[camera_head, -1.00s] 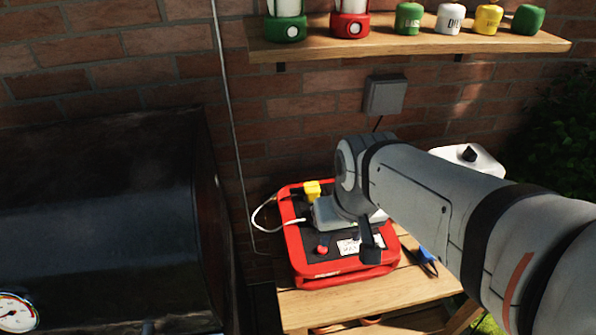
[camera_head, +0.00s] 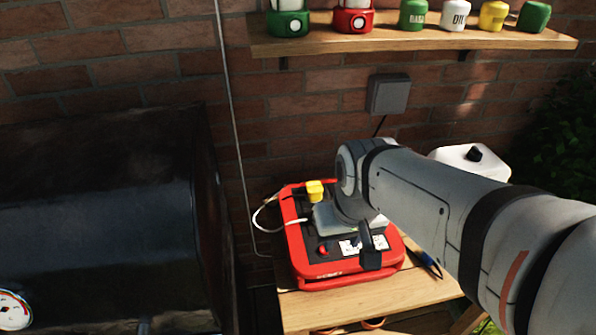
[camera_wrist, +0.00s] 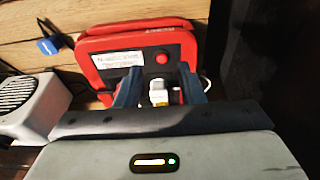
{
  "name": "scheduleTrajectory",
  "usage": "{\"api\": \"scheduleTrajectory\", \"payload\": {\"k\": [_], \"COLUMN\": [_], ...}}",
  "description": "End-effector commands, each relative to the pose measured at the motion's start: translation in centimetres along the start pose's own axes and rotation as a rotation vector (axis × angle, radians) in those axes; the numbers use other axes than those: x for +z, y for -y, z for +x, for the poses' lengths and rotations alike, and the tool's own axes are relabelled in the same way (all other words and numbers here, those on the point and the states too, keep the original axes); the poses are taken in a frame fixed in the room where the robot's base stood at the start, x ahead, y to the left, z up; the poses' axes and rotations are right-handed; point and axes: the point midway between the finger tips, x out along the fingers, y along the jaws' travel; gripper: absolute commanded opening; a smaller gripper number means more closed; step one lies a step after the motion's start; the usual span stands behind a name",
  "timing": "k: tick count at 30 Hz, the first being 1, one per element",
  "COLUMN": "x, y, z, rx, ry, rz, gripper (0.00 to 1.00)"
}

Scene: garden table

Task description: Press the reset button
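The red reset button (camera_head: 323,248) is a small round knob on the dark top of a red-framed unit (camera_head: 350,268), left of a white printed label (camera_head: 352,246). The button (camera_wrist: 162,58) also shows in the wrist view, beyond and between my fingertips, apart from them. My gripper (camera_head: 371,258) hangs over the unit's front right part, right of the button, covering some of the label. In the wrist view my gripper (camera_wrist: 160,84) has its two fingers apart with a gap between them. A yellow plug with white (camera_wrist: 159,97) shows through that gap. Fingertip height above the unit is unclear.
The yellow plug (camera_head: 315,190) and a white cable (camera_head: 262,217) are at the unit's left. A blue-and-black tool (camera_head: 428,263) lies on the wooden table (camera_head: 405,290). A dark grill (camera_head: 100,220) stands left. A shelf (camera_head: 420,46) hangs on the brick wall.

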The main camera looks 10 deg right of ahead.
Motion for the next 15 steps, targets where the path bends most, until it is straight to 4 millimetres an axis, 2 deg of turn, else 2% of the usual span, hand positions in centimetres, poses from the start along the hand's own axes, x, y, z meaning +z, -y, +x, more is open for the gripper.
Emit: {"api": "scheduleTrajectory", "payload": {"k": [2, 12, 15], "x": [0.01, 0.01, 0.01], "y": [0.00, 0.00, 0.00], "z": [0.00, 0.01, 0.01], "rx": [0.000, 0.000, 0.000], "ry": [0.000, 0.000, 0.000], "rz": [0.000, 0.000, 0.000], "gripper": [0.28, 0.01, 0.00]}}
